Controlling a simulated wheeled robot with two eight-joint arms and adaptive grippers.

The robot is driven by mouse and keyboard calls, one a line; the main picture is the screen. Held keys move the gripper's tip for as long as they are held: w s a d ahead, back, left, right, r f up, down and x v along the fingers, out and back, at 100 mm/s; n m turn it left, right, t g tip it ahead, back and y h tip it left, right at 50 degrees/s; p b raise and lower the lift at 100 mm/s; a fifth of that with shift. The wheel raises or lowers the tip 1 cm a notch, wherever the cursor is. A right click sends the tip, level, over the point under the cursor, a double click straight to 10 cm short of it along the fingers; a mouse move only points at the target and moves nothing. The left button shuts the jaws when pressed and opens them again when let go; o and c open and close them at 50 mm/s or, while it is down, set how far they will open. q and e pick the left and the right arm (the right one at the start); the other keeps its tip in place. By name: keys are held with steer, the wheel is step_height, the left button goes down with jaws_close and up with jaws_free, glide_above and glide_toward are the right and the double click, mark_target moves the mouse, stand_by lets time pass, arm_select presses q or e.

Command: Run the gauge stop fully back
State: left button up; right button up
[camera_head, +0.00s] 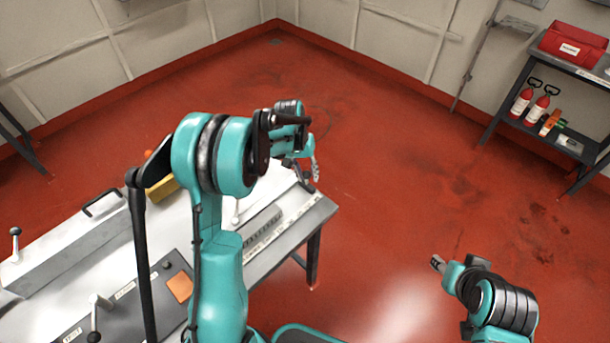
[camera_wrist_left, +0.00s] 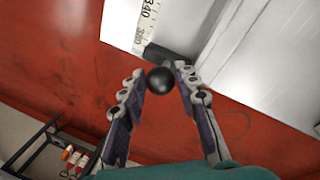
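The gauge stop shows in the left wrist view as a dark block (camera_wrist_left: 168,56) with a round black knob (camera_wrist_left: 160,81). It stands at the end of a white scale strip (camera_wrist_left: 146,20), where 340 can be read. My left gripper (camera_wrist_left: 161,72) has one finger on each side of the knob. The finger pads are very close to it, and I cannot tell whether they press on it. In the head view my left gripper (camera_head: 305,160) is over the bench's far right end, and my arm hides the stop. My right gripper (camera_head: 437,263) is over open floor, away from the bench.
The bench (camera_head: 318,218) carries a handle (camera_head: 103,203), levers (camera_head: 95,318), an orange pad (camera_head: 180,286) and a yellow block (camera_head: 162,188). A shelf at right holds a red box (camera_head: 572,48) and red-and-white bottles (camera_head: 522,102). The red floor between is clear.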

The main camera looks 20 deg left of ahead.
arm_select(q)
steer(key=shift+o, duration=0.7)
step_height(320, 180, up, 12)
steer(key=a, duration=0.2)
steer(key=shift+s+f, duration=0.15)
steer(key=shift+s, duration=0.1)
